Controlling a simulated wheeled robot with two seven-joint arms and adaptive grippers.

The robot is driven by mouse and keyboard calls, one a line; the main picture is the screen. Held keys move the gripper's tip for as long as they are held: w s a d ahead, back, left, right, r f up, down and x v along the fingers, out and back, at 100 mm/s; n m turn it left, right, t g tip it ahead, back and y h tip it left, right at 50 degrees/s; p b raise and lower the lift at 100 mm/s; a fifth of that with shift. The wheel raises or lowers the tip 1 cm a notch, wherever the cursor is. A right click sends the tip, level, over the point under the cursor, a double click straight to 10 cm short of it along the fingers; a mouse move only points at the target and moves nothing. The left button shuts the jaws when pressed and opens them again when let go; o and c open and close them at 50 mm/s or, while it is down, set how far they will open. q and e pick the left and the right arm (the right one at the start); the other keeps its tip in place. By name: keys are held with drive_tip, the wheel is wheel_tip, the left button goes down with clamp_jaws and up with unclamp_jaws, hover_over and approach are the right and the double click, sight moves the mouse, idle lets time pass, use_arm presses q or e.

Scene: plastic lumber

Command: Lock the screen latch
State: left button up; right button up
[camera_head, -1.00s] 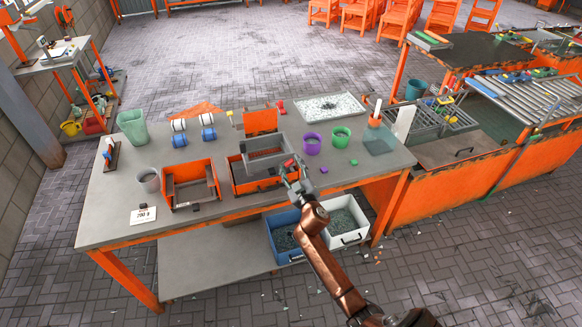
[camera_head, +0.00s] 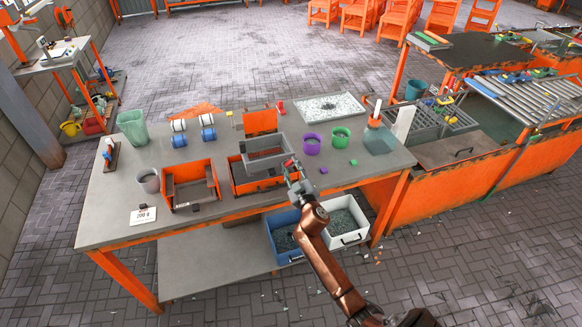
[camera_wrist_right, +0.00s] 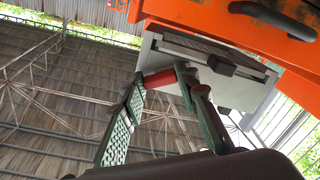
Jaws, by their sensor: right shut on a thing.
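The screen (camera_head: 266,160) is a grey rectangular frame on top of an orange box (camera_head: 252,185) at the middle of the workbench. A red latch handle (camera_head: 288,163) is at its front right corner. My right gripper (camera_head: 291,171) is at that corner. In the right wrist view, its green-padded fingers (camera_wrist_right: 160,85) are shut on the red handle (camera_wrist_right: 159,78), beside the pale grey frame (camera_wrist_right: 152,52). The orange front with a black pull (camera_wrist_right: 275,16) is above it in that view. The latch's catch cannot be made out. My left gripper is not in view.
An open orange bin (camera_head: 190,184) stands left of the screen. A tray of pale flakes (camera_head: 330,106) lies behind. Blue (camera_head: 283,237) and white (camera_head: 345,222) bins are below the bench's front edge.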

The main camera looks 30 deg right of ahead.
drive_tip(key=n, duration=0.5)
drive_tip(key=shift+n, duration=0.4)
drive_tip(key=n, duration=0.5)
drive_tip(key=shift+n+p, duration=0.3)
drive_tip(key=shift+p, duration=0.05)
idle(0.3)
drive_tip(key=o, duration=1.1)
drive_tip(key=shift+o, duration=0.2)
drive_tip(key=shift+s, duration=0.1)
drive_tip(key=v, duration=1.1)
drive_tip(key=shift+s+a, duration=0.2)
drive_tip(key=shift+s, duration=0.2)
